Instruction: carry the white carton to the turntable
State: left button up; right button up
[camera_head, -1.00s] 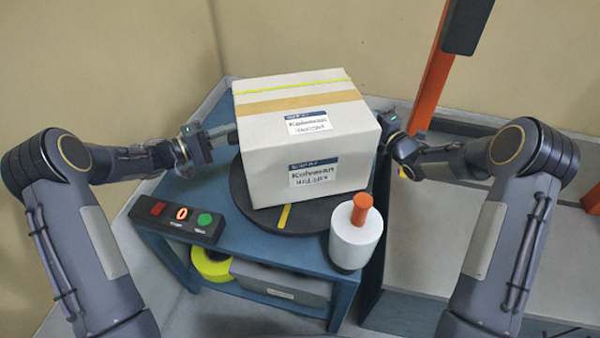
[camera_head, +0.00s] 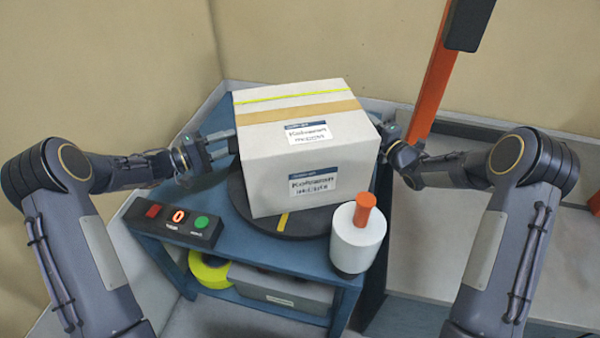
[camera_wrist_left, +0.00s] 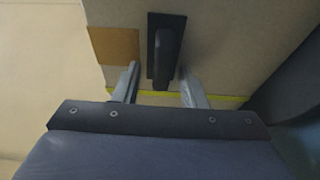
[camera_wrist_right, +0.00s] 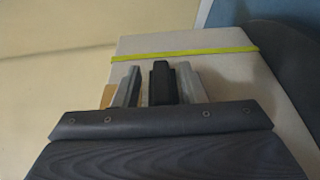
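The white carton (camera_head: 305,160), with a tan tape band, a yellow strap and printed labels, sits upright on the dark round turntable (camera_head: 235,192). My left gripper (camera_head: 232,144) is at its left side. In the left wrist view, the open left fingers (camera_wrist_left: 160,88) stand apart on either side of a black handle (camera_wrist_left: 166,45) on the carton wall. My right gripper (camera_head: 385,150) is at the carton's right side, its fingertips partly hidden. In the right wrist view, the right fingers (camera_wrist_right: 158,85) are spread with another black handle (camera_wrist_right: 160,80) between them.
A white cylinder with an orange top (camera_head: 358,240) stands at the table's front right, close to the turntable. A button panel (camera_head: 174,222) is at the front left. A yellow roll (camera_head: 208,270) and a grey box (camera_head: 285,290) are on the shelf below. An orange post (camera_head: 435,85) rises behind right.

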jog(key=shift+s+d, duration=0.1)
jog(key=shift+s, duration=0.15)
pick_arm(q)
jog(key=v, duration=1.2)
pick_arm(e)
jog(key=v, duration=1.1)
jog(key=shift+s, duration=0.25)
pick_arm(q)
jog(key=shift+w, duration=0.1)
pick_arm(e)
jog(key=shift+d, duration=0.1)
